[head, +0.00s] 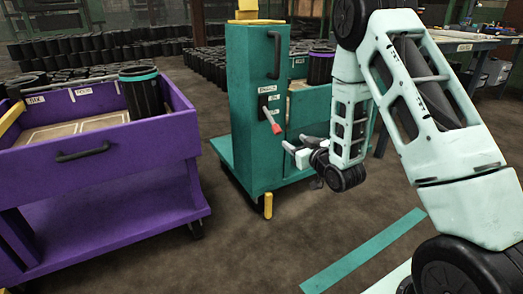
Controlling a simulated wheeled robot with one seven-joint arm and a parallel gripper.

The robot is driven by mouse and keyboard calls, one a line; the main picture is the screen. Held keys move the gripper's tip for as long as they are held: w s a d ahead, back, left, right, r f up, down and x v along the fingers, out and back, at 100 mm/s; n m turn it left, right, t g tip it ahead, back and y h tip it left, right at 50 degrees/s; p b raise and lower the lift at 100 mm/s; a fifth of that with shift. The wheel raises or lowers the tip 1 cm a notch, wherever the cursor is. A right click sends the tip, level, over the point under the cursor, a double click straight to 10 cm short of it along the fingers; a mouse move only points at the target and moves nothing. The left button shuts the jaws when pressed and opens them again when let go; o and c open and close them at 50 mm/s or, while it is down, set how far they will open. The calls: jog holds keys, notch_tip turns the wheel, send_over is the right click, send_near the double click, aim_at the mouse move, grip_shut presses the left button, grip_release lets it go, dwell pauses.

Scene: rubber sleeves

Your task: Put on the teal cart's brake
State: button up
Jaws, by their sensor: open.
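The teal cart (253,170) stands in the middle of the head view. Its front post carries a brake lever (270,120) with a red grip, mounted on a dark plate under a small label. The lever slants down to the right. A black handle (273,55) sits higher on the same post. My gripper (288,150) is open and empty, just right of and below the red grip, with a gap between them. My wrist hides part of the cart's right side.
A purple cart (110,185) with a black sleeve in it stands at left. A black sleeve with a purple rim (320,67) is on the teal cart. Many sleeves stand behind. A workbench (468,46) is at right. A teal floor stripe (365,250) crosses open floor in front.

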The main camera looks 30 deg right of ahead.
aim_at(274, 127)
jog(key=shift+t, duration=0.6)
jog(key=w+b, duration=0.2)
jog(key=w, duration=0.3)
jog(key=w+d+f+b, duration=0.1)
jog(key=w+b, duration=0.1)
jog(key=w, duration=0.4)
jog(key=w+d+f+b, duration=0.1)
jog(key=w+b, duration=0.1)
jog(key=w, duration=0.4)
jog(key=shift+f, duration=0.2)
jog(key=shift+c, duration=0.3)
grip_shut()
